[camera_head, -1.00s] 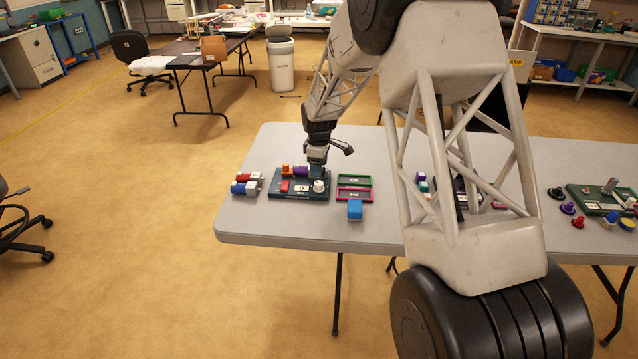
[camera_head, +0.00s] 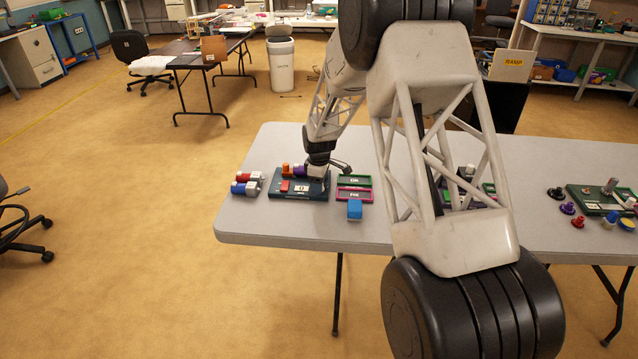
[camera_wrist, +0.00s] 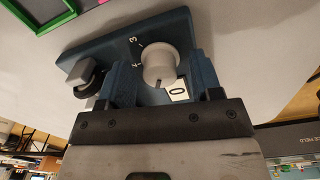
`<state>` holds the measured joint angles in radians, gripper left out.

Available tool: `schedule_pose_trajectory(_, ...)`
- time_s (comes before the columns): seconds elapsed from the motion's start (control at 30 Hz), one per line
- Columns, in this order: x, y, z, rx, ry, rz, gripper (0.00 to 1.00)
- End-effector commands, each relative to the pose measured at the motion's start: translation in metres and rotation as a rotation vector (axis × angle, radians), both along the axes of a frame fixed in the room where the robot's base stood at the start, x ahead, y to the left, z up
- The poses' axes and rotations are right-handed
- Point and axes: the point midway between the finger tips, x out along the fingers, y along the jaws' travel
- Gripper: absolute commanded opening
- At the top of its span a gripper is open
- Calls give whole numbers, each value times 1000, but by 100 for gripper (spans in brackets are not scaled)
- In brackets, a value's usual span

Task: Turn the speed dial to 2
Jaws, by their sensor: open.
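The speed dial (camera_wrist: 158,60) is a pale grey round knob on a dark blue panel (camera_wrist: 110,50). The marks 3 and 4 show beside it, and its pointer line faces a white label reading 0 (camera_wrist: 177,92). In the wrist view my gripper (camera_wrist: 160,68) is open, with one blue finger on each side of the knob. I cannot tell whether either finger touches it. In the head view my gripper (camera_head: 318,170) is low over the right part of the panel (camera_head: 290,192) and hides the dial.
A red block (camera_head: 285,186) and orange and purple pieces are on or behind the panel. Red, blue and white cylinders (camera_head: 245,185) lie to its left. The table's front left is clear.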

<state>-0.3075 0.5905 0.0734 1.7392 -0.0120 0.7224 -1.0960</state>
Motion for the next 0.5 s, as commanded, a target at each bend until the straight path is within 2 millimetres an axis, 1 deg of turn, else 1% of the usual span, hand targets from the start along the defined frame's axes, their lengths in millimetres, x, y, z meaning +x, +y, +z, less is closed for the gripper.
schedule_pose_trajectory(0.1, 0, 0, 0, 0, 0, 0, 59)
schedule_pose_trajectory(0.13, 0, 0, 0, 0, 0, 0, 56)
schedule_pose_trajectory(0.43, 0, 0, 0, 0, 0, 0, 10)
schedule_pose_trajectory(0.5, 0, 0, 0, 0, 0, 0, 10)
